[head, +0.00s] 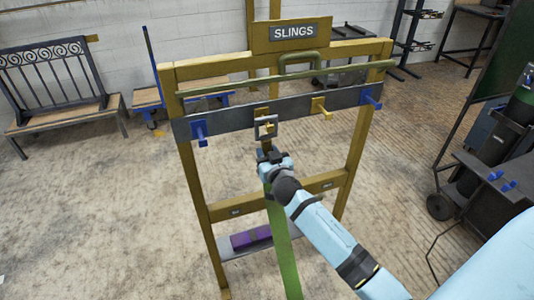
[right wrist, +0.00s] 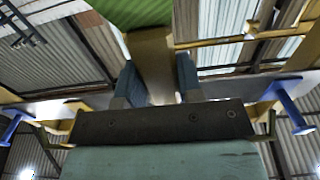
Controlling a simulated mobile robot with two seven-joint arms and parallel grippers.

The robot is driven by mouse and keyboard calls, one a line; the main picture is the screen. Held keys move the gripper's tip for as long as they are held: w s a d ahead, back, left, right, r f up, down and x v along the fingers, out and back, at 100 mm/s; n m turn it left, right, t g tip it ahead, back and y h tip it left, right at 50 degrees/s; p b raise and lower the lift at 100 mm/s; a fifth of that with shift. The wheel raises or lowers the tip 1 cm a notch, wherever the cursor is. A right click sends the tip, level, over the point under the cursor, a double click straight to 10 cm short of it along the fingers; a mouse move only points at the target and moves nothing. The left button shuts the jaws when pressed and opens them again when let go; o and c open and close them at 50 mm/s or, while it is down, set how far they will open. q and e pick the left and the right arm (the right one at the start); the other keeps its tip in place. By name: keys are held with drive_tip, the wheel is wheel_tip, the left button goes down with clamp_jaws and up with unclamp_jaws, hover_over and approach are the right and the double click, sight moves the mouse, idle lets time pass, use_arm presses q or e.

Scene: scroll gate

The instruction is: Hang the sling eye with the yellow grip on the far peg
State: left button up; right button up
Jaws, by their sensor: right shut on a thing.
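My right gripper (head: 270,160) is shut on the sling's yellow grip and holds it upright in front of the rack. In the right wrist view the grip (right wrist: 152,62) shows as a yellow-brown block between the two fingers. A square grey metal eye (head: 265,128) stands just above the gripper, before the dark peg rail (head: 285,112). The green strap (head: 286,255) hangs down below the gripper. A yellow peg (head: 322,108) is to the right of the eye. A yellow block shows behind the eye; I cannot tell whether the eye is around a peg. My left gripper is out of view.
Blue pegs (head: 200,132) (head: 371,97) sit at the rail's ends. A green bar (head: 290,77) with a handle crosses above the rail, under the SLINGS sign (head: 293,32). A purple bundle (head: 251,238) lies on the lower shelf (head: 228,250). A cart with a cylinder stands right.

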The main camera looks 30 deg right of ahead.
drive_tip(key=shift+r, duration=0.2)
drive_tip(key=shift+r+p, duration=0.5)
drive_tip(key=shift+r, duration=0.05)
drive_tip(key=shift+r, duration=0.1)
drive_tip(key=v, duration=0.7)
idle(0.6)
drive_tip(key=shift+v, duration=2.55)
drive_tip(key=shift+d, duration=0.1)
